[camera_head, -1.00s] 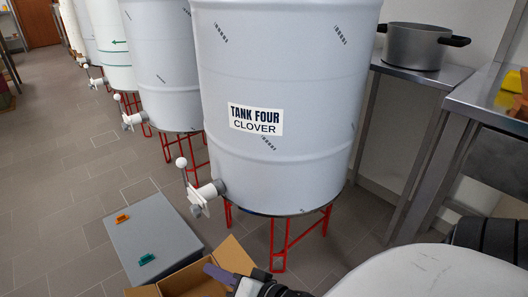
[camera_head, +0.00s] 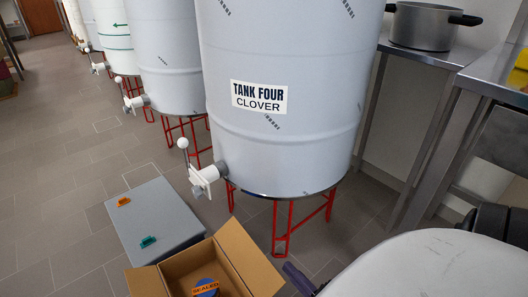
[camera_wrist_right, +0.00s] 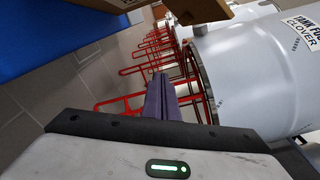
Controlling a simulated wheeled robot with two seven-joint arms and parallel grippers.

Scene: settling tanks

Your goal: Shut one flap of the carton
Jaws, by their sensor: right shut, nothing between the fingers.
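The brown cardboard carton (camera_head: 197,262) stands open on the floor at the bottom of the head view, its near side cut off by the frame. One flap (camera_head: 248,258) spreads out on its right and another (camera_head: 146,282) on its left. Inside lies a round blue item with an orange SEALED label (camera_head: 206,288). My right gripper (camera_head: 298,278), with purple fingers, is just right of the carton's right flap, apart from it in the picture. In the right wrist view its fingers (camera_wrist_right: 161,97) are together and empty. Brown board (camera_wrist_right: 205,16) shows at that view's top. My left gripper is out of view.
Tank Four (camera_head: 280,110) stands on a red stand (camera_head: 285,225) behind the carton, its white valve (camera_head: 205,177) projecting toward the carton. A grey box (camera_head: 155,218) sits left of it. A steel table with a pot (camera_head: 425,28) is at right. Floor at left is clear.

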